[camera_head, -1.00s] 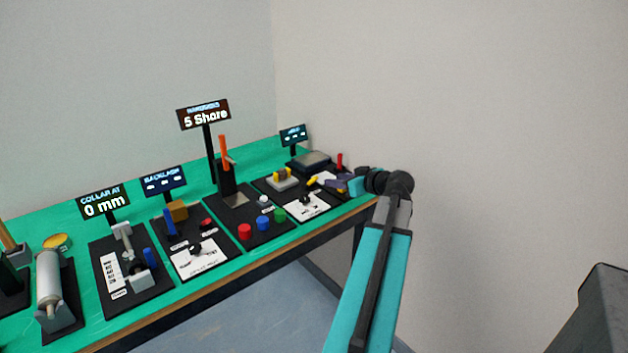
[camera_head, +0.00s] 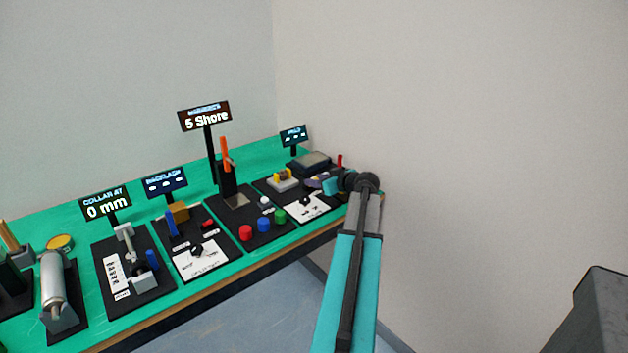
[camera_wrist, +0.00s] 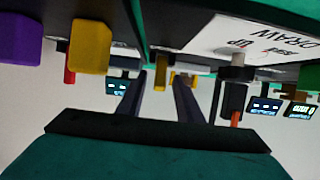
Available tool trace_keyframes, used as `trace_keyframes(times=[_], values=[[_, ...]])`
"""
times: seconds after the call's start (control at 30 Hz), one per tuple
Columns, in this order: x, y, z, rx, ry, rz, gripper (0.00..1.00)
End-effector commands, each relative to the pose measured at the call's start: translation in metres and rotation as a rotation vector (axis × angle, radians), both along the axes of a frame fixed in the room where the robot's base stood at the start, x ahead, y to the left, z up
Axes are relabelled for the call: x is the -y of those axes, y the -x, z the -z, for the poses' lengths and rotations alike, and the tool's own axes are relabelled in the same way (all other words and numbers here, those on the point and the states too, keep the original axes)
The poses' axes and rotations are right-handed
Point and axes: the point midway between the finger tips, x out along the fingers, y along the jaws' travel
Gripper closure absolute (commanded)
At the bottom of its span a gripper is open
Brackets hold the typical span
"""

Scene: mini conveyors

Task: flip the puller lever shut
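The station at the right end of the bench has a small display (camera_head: 293,136), a card with a dark knob (camera_head: 310,208) and a thin red upright piece (camera_head: 340,160). I cannot tell for certain which part is the puller lever; the red piece may be it. In the wrist view, which is upside down, a red piece (camera_wrist: 69,76) shows beside a yellow block (camera_wrist: 90,46). My gripper (camera_head: 322,183) is over this station, in front of the red piece. In the wrist view my gripper's (camera_wrist: 158,78) two dark fingers are apart, with nothing visibly held between them.
A purple block (camera_wrist: 20,38) is near the yellow block. The card with DRAW lettering (camera_wrist: 250,35) and a dark knob (camera_wrist: 236,75) are close on the other side. Red, blue and green buttons (camera_head: 263,224) stand on the neighbouring station. A wall rises behind the bench.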

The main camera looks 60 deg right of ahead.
Motion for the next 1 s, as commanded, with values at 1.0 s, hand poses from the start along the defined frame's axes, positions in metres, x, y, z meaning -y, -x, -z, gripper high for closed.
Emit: trace_keyframes(times=[1.0], values=[[0.0053,-0.014,0.0086,0.003,0.001,0.001,1.0]])
